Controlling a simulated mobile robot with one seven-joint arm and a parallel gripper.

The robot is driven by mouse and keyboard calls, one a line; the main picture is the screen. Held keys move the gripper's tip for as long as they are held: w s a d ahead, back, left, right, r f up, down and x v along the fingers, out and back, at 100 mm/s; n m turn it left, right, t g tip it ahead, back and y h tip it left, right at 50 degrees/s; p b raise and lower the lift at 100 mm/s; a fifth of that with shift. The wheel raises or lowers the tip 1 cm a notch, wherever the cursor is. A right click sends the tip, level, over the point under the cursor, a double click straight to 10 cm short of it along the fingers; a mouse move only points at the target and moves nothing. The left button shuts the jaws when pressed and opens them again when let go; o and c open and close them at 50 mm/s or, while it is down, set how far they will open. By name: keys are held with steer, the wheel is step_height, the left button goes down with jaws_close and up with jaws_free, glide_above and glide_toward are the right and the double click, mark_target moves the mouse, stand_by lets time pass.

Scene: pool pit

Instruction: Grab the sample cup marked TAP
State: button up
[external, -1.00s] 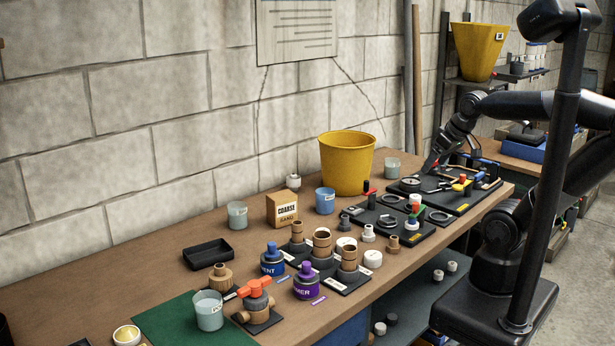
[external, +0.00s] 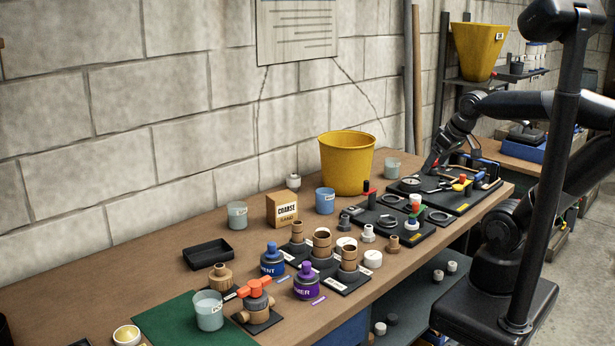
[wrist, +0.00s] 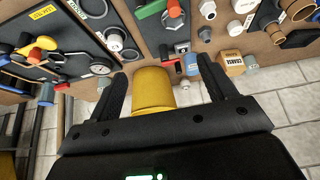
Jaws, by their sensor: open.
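Several cups stand on the bench, and I cannot read which label says TAP. A clear cup (external: 209,310) is on the green mat at the front. A grey-clear cup (external: 237,215) stands left of the sand box. A blue cup (external: 325,200) stands right of that box and shows in the wrist view (wrist: 190,65). Another grey-clear cup (external: 392,168) is right of the yellow bucket, nearest my gripper (external: 432,165). My gripper is open and empty above the far end of the bench. In the wrist view its fingers (wrist: 160,68) frame the bucket.
The yellow bucket (external: 346,165) stands against the wall side. A box of coarse sand (external: 282,209) is between two cups. Black tool boards (external: 455,205), pipe fittings and a purple can (external: 306,285) crowd the front. The back left of the bench is clear.

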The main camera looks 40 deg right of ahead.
steer(key=shift+o, duration=0.4)
step_height(320, 180, up, 6)
steer(key=w+d+r+m+g, duration=0.1)
steer(key=w+d+r, duration=0.2)
steer(key=w, duration=0.4)
steer(key=w+d+r+m, duration=0.1)
steer(key=w+d+r, duration=0.2)
steer(key=w, duration=0.4)
steer(key=m+g, duration=0.3)
steer(key=m, duration=0.1)
glide_above(391, 168)
steer(key=d, duration=0.2)
step_height(391, 168, down, 7)
steer(key=shift+h, duration=0.4)
steer(key=f, duration=1.4)
steer(key=w+f, duration=0.1)
steer(key=f, duration=0.7)
steer(key=shift+a+f, duration=0.1)
steer(key=shift+a, duration=0.1)
steer(key=f, duration=0.3)
steer(key=d+f, duration=0.1)
steer(key=f, duration=0.1)
steer(key=shift+w+d, duration=0.1)
steer(key=shift+w, duration=0.25)
steer(key=c, duration=1.2)
